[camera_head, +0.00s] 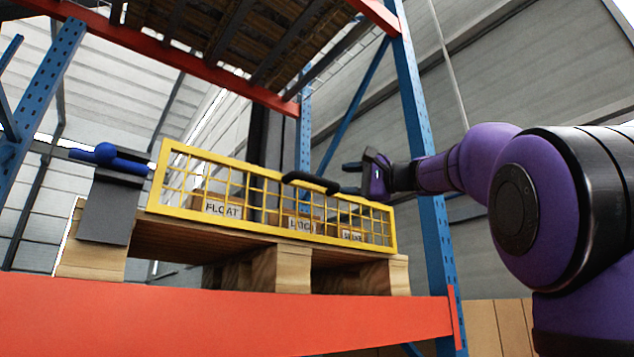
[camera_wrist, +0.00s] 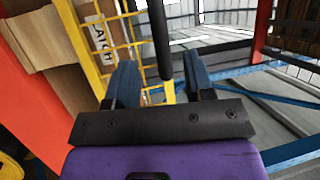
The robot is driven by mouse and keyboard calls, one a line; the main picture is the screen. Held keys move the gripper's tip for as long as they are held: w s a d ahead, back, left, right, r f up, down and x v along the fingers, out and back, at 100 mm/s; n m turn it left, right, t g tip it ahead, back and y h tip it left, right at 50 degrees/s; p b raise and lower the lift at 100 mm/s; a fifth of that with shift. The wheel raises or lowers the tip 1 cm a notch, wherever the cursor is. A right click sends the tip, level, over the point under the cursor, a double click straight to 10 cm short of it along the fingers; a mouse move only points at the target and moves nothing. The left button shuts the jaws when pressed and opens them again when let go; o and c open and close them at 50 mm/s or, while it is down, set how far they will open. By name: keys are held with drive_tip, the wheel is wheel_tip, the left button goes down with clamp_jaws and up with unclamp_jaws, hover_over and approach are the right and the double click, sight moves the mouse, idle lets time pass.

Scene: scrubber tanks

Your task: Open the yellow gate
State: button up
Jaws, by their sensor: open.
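The yellow gate (camera_head: 178,205) is a mesh panel that stands upright on a wooden pallet, in front of labelled cardboard boxes. A black handle (camera_head: 312,182) is fixed on its top rail. In the wrist view the gate (camera_wrist: 82,48) runs along the left and the dark handle (camera_wrist: 160,38) reaches down toward the space between my fingers. My gripper (camera_head: 352,178) is open, just right of the handle; in the wrist view the gripper (camera_wrist: 160,75) has its two fingers either side of the handle's end. I cannot tell whether they touch it.
A grey block with a blue lever (camera_head: 108,155) stands left of the gate. The orange rack beam (camera_head: 220,318) runs below the pallet (camera_head: 285,268). A blue upright (camera_head: 425,150) stands behind my arm, and a wooden shelf hangs above.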

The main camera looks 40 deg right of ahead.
sight(322, 181)
drive_tip(key=x, duration=0.8)
drive_tip(key=shift+w+a, duration=0.15)
drive_tip(key=shift+w, duration=0.2)
clamp_jaws()
